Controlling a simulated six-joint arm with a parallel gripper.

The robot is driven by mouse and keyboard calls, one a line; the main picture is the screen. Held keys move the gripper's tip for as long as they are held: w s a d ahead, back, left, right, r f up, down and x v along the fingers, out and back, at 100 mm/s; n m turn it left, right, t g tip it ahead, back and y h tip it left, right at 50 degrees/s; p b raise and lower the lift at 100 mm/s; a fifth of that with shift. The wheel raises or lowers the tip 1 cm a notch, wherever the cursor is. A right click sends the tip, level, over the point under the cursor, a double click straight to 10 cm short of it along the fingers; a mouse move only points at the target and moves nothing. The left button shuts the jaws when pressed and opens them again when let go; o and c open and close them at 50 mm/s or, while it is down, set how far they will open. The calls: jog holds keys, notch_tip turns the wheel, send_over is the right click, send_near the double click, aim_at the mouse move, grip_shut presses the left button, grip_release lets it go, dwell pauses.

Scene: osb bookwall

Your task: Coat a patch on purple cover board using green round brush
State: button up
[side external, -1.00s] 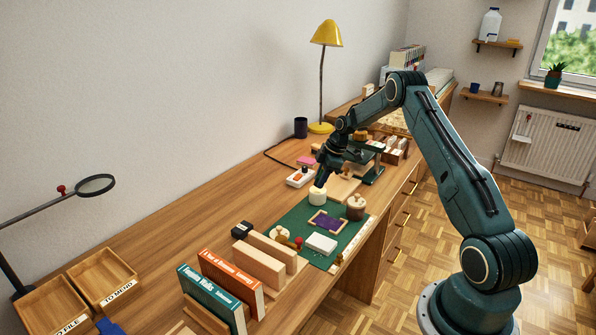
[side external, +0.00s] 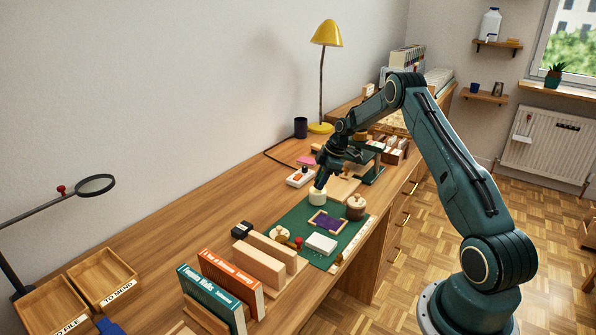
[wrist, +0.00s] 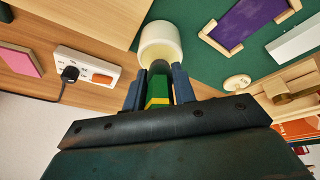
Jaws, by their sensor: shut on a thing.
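My gripper (wrist: 159,88) is shut on the green round brush (wrist: 158,90), which has a yellow band on its handle. The brush's lower end is in or over the mouth of a cream pot (wrist: 160,42); its bristles are hidden in the wrist view. In the side view my gripper (side external: 320,184) is just above the same pot (side external: 317,197) at the mat's back edge. The purple cover board (side external: 327,223) lies flat on the green mat (side external: 290,219), in front of the pot, with pale pieces at its corners. It also shows in the wrist view (wrist: 245,22).
A brown lidded pot (side external: 356,208) and a white block (side external: 321,244) stand near the board. Wooden blocks (side external: 260,264) and upright books (side external: 230,283) are at the front. A power strip (side external: 300,177) lies behind the mat.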

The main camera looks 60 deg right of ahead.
jog(key=shift+f, duration=0.35)
dwell(0.8)
jog(key=shift+r, duration=0.15)
jog(key=shift+r, duration=3.4)
jog(key=shift+a, duration=0.1)
jog(key=a+r+m+h, duration=0.2)
jog(key=a+m, duration=0.5)
jog(key=a, duration=2)
jog(key=s+a+r+m+h, duration=0.1)
jog(key=s+a+m, duration=0.1)
jog(key=s+a, duration=0.4)
jog(key=shift+a+r, duration=0.15)
jog(key=shift+a, duration=0.05)
